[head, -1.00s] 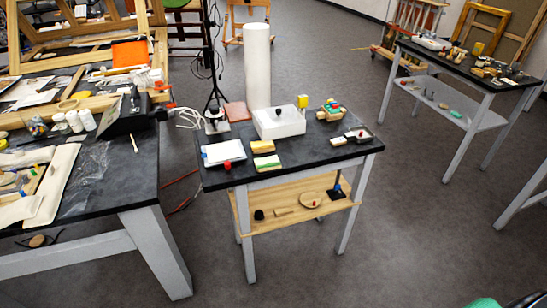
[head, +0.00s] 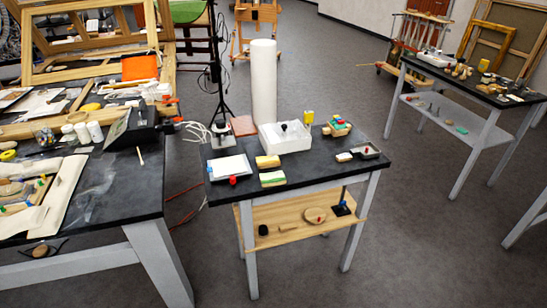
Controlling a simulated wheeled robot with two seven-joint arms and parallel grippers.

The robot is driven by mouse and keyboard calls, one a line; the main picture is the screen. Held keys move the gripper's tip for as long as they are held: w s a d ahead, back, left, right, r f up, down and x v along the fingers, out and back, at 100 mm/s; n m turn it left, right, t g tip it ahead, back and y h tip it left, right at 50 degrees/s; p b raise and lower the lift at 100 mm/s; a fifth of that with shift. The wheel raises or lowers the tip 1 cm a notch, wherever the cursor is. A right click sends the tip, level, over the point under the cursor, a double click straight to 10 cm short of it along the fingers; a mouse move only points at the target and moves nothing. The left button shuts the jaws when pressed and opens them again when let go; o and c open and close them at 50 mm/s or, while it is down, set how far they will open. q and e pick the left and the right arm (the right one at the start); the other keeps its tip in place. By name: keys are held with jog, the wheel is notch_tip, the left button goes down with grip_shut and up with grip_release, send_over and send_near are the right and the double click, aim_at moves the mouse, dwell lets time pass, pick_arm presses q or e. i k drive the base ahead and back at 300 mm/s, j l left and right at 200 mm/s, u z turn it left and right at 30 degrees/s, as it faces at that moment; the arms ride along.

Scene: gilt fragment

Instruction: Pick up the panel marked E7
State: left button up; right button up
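No marking E7 can be read on anything in the head view. A flat white panel-like piece (head: 231,168) lies at the left of the small black-topped table (head: 325,170), with a small red item at its front edge. I cannot tell whether it is the panel. Other flat pieces lie on the large workbench (head: 120,190) at the left, also with no readable mark. Neither of my grippers is in view.
The small table also holds a white box (head: 285,138), sponge-like blocks (head: 268,162) and small trays. Its wooden lower shelf (head: 285,225) holds small items. A tall white roll (head: 263,80) stands behind. Another table (head: 470,80) stands far right. Grey floor (head: 420,230) is clear at right.

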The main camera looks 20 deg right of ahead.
aim_at(269, 162)
jog(key=i+j, duration=0.2)
jog(key=j, duration=0.15)
jog(key=i+j+z, duration=0.15)
jog(key=i+j, duration=0.25)
jog(key=j, duration=0.25)
jog(key=i+j+z, duration=0.1)
jog(key=j, duration=0.25)
jog(key=i, duration=0.1)
